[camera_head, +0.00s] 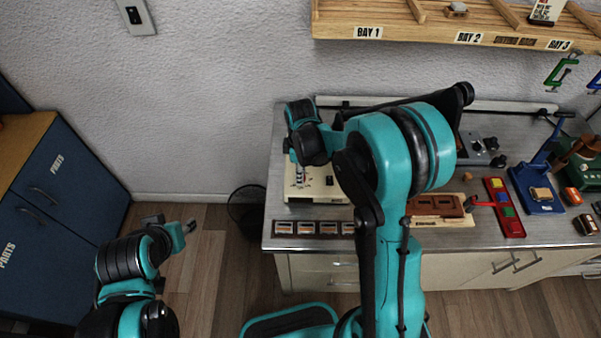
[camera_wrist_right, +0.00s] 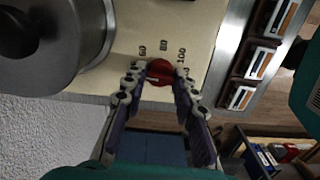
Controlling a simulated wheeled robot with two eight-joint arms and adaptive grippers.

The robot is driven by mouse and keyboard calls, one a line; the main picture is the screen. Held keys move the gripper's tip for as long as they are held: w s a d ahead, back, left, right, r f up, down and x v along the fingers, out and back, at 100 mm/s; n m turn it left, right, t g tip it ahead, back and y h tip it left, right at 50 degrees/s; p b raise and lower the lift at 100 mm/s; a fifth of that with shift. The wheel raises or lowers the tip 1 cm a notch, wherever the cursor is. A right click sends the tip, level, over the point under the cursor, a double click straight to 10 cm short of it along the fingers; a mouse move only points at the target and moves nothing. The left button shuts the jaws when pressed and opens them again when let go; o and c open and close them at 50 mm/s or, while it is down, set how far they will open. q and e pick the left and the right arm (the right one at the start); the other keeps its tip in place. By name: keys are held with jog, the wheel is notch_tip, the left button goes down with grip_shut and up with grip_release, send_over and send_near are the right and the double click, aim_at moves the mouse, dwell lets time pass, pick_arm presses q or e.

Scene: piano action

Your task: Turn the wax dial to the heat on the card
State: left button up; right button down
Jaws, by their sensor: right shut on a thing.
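The red wax dial (camera_wrist_right: 160,73) sits on the front of a cream unit, with the printed marks 60, 80 and 100 around it and another mark partly hidden by a finger. My right gripper (camera_wrist_right: 160,88) is shut on the dial, one finger on each side. Which mark the dial points to is not clear. In the head view the cream unit (camera_head: 318,187) stands on the bench, and my right gripper (camera_head: 300,178) is at its front; the dial is hidden there. My left gripper (camera_head: 171,224) is open and empty, left of the bench. A white card (camera_head: 547,10) stands on the shelf, its text too small to read.
A metal pot (camera_wrist_right: 55,45) with a dark knob is on the cream unit. Several small labelled blocks (camera_head: 306,228) line the bench's front edge. A red tray (camera_head: 504,207) and a blue tool (camera_head: 536,188) stand to the right. The floor around my left gripper is clear.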

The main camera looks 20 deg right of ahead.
jog(key=m+b, duration=0.1)
jog(key=m, duration=0.7)
jog(key=shift+m+b, duration=0.35)
jog(key=shift+m, duration=0.05)
jog(key=m, duration=0.4)
jog(key=shift+b, duration=0.3)
jog(key=shift+m, duration=2)
jog(key=c, duration=1.2)
grip_release()
